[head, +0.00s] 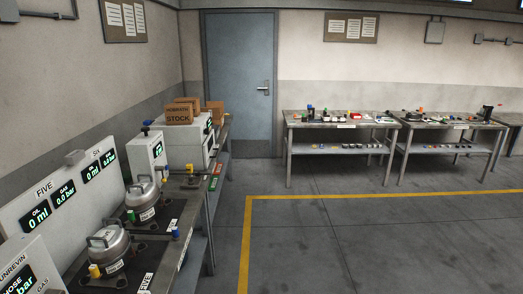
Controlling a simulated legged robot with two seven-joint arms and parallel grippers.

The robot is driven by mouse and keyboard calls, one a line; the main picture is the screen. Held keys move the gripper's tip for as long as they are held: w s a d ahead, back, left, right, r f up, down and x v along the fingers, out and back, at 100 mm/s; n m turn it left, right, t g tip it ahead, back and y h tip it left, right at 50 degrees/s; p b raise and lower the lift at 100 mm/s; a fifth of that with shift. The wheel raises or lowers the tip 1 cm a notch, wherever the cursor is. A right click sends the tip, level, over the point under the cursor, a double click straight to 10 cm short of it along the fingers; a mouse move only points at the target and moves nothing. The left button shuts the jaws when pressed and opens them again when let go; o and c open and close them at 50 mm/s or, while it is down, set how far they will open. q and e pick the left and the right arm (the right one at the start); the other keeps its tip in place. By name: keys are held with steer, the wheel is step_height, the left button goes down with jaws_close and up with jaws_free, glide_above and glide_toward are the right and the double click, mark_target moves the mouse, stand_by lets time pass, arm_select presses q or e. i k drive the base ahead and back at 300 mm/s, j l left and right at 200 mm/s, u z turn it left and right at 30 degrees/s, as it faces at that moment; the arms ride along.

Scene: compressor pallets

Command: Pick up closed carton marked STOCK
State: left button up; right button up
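A brown carton marked STOCK (178,115) sits on top of a white cabinet-like unit (186,136) on the left-hand bench, in the head view. A second word above STOCK is too small to read surely. Its lid is too small to judge, so I cannot tell whether it is closed. More brown cardboard (214,107) shows behind and to the right of it, partly hidden. Neither of my grippers is in view.
The left bench carries metal pots (108,243), a white gauge panel (62,212) and small coloured parts. Two work tables (340,124) with small items stand at the back wall, right of a blue door (240,80). The floor (330,235) with a yellow line is clear.

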mark_target(182, 113)
steer(key=i, duration=5.35)
steer(key=i+u, duration=0.2)
steer(key=u, duration=0.2)
steer(key=i+u, duration=0.15)
steer(key=u, duration=0.3)
steer(key=i+l+u, duration=0.15)
steer(key=u, duration=0.25)
steer(key=i+l+u, duration=0.15)
steer(key=u, duration=0.3)
steer(key=i+l+u, duration=0.1)
steer(key=l+u, duration=0.3)
steer(key=j, duration=0.15)
